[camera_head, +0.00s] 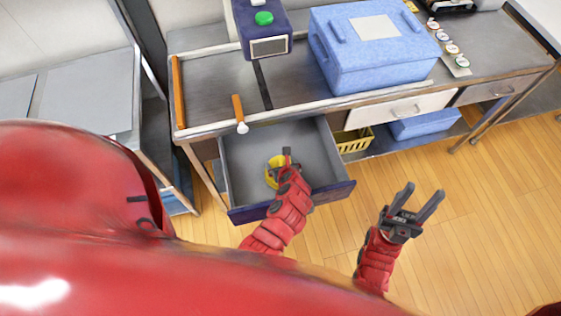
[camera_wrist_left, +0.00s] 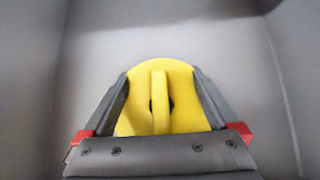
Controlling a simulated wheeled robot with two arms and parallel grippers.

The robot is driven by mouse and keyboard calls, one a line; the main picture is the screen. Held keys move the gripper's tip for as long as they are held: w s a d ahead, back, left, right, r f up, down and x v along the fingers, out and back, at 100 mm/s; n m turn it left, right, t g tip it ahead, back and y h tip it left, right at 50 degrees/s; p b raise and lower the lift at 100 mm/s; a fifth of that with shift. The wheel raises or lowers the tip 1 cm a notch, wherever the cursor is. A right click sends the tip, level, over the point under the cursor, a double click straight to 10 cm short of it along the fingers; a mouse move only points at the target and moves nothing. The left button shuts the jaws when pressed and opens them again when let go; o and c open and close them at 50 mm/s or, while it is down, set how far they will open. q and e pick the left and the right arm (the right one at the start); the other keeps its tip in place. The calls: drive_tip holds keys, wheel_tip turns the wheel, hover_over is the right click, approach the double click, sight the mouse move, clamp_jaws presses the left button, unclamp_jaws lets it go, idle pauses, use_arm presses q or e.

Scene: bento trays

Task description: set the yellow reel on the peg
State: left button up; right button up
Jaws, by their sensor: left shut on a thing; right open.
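The yellow reel (camera_head: 272,172) is inside the open drawer (camera_head: 239,150) under the workbench, partly hidden by my left arm. In the left wrist view the reel (camera_wrist_left: 160,80) sits between the two fingers, with a raised yellow bar across its middle. My left gripper (camera_head: 287,157) reaches down into the drawer and is shut on the reel; its grip also shows in the left wrist view (camera_wrist_left: 161,105). My right gripper (camera_head: 419,203) is open and empty above the floor, right of the drawer.
A blue lidded box (camera_head: 368,75) and a dark blue device with a green button (camera_head: 264,18) stand on the workbench (camera_head: 205,83). Several small round items (camera_head: 452,49) lie at right. A yellow basket (camera_head: 354,141) is on the lower shelf. The drawer walls surround my left gripper.

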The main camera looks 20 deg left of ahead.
use_arm(q)
drive_tip(key=shift+f, duration=0.4)
idle(0.3)
drive_tip(key=shift+f, duration=0.3)
drive_tip(key=o, duration=1.2)
drive_tip(key=shift+c, duration=0.2)
drive_tip(key=shift+r, duration=0.1)
wheel_tip(320, 180, up, 13)
drive_tip(key=p, duration=1.5)
drive_tip(key=shift+f, duration=0.2)
drive_tip(key=shift+r, duration=1.15)
